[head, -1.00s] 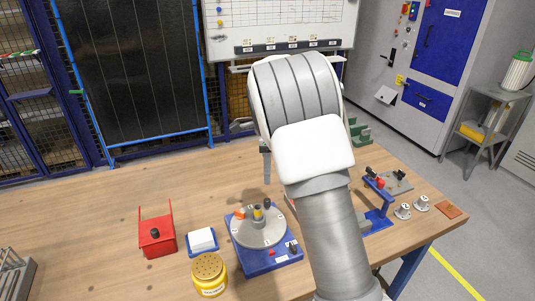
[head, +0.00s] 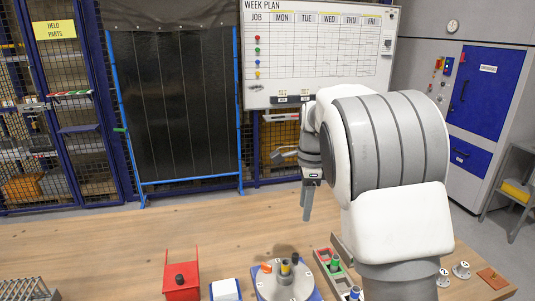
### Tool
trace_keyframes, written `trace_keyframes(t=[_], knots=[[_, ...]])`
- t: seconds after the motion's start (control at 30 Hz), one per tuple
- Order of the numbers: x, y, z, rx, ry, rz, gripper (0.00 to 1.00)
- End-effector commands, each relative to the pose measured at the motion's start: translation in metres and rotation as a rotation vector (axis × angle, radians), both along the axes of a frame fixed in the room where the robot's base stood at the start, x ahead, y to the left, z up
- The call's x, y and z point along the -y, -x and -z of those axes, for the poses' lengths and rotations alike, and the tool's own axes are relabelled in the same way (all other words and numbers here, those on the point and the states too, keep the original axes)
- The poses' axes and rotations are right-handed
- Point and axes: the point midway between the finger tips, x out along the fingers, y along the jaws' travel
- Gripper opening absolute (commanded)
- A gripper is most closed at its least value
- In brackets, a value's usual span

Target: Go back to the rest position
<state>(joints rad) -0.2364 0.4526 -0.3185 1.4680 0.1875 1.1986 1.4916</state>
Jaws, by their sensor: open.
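My gripper (head: 307,212) hangs above the wooden table, left of my large white and grey arm links. Its fingers point down and are seen nearly edge-on, open, with nothing visible between them. The rotary jig (head: 284,284) is below and slightly left of my gripper, well apart from it. The jig is a grey round plate on a blue base, with orange, yellow and dark pieces on top; the picture's lower edge cuts it off.
A red holder (head: 181,276) and a white block (head: 225,290) stand left of the jig. A tray with green and blue parts (head: 335,268) is to its right, partly behind my arm. Small metal flanged parts (head: 461,270) and a brown plate (head: 493,278) lie far right. The table's back left (head: 130,230) is clear.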

Motion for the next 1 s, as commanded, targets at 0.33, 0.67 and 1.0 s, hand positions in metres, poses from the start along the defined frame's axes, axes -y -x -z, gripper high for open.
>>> trace_keyframes(t=[0.33,0.67,1.0], knots=[[0.011,0.095,-0.065,0.163,-0.001,-0.474,0.56],[0.012,0.192,-0.085,0.307,0.127,-0.948,0.56],[0.012,0.277,-0.067,0.375,0.36,-1.398,0.56]])
